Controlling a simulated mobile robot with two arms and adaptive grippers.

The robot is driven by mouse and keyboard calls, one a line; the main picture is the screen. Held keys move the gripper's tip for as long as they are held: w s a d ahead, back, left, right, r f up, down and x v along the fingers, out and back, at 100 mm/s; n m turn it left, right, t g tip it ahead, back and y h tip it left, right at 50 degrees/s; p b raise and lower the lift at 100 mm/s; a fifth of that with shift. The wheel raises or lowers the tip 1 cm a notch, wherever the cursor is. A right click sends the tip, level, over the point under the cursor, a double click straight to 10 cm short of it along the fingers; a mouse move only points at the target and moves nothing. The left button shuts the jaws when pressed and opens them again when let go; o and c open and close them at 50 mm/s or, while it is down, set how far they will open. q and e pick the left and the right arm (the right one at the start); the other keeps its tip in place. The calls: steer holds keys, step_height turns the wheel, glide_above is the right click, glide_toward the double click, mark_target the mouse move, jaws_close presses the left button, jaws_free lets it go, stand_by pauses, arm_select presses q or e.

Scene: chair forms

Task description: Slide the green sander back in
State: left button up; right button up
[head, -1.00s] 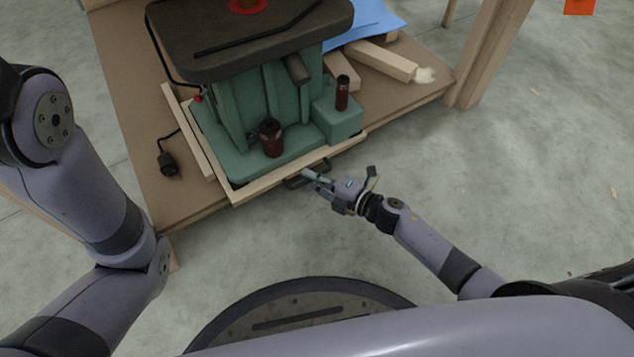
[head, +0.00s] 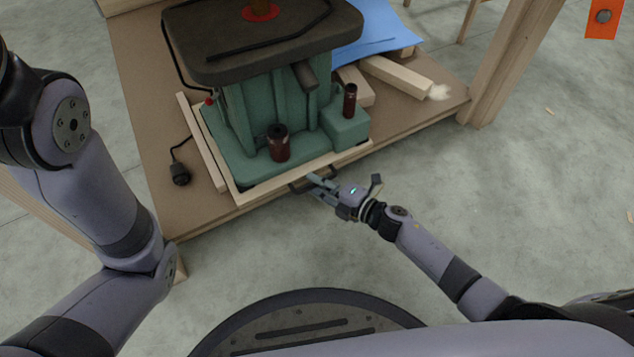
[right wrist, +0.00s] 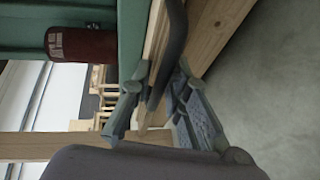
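The green sander (head: 259,112) stands upright on a wood-edged tray (head: 300,169) on the low brown shelf. A dark bar handle (head: 298,188) is on the tray's front edge. My right gripper (head: 318,187) is at this handle. In the right wrist view, the dark handle (right wrist: 172,50) passes between its two spread fingers (right wrist: 162,82), with a gap visible; firm contact cannot be told. The sander's brown cylinder (right wrist: 82,43) shows at upper left there. My left arm is at the left of the head view; its gripper is out of sight.
A wooden guide strip (head: 203,142) lies left of the sander, with a black plug (head: 180,174) beyond it. Wood offcuts (head: 395,76) and a blue sheet (head: 375,38) lie to the right. A wooden post (head: 492,75) stands at the shelf's right corner. The floor in front is clear.

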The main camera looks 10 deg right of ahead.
steer(key=shift+o, duration=1.2)
steer(key=shift+s+d, duration=0.15)
steer(key=v, duration=1.1)
steer(key=shift+s+r, duration=0.2)
steer(key=shift+s, duration=0.05)
steer(key=shift+d, duration=0.15)
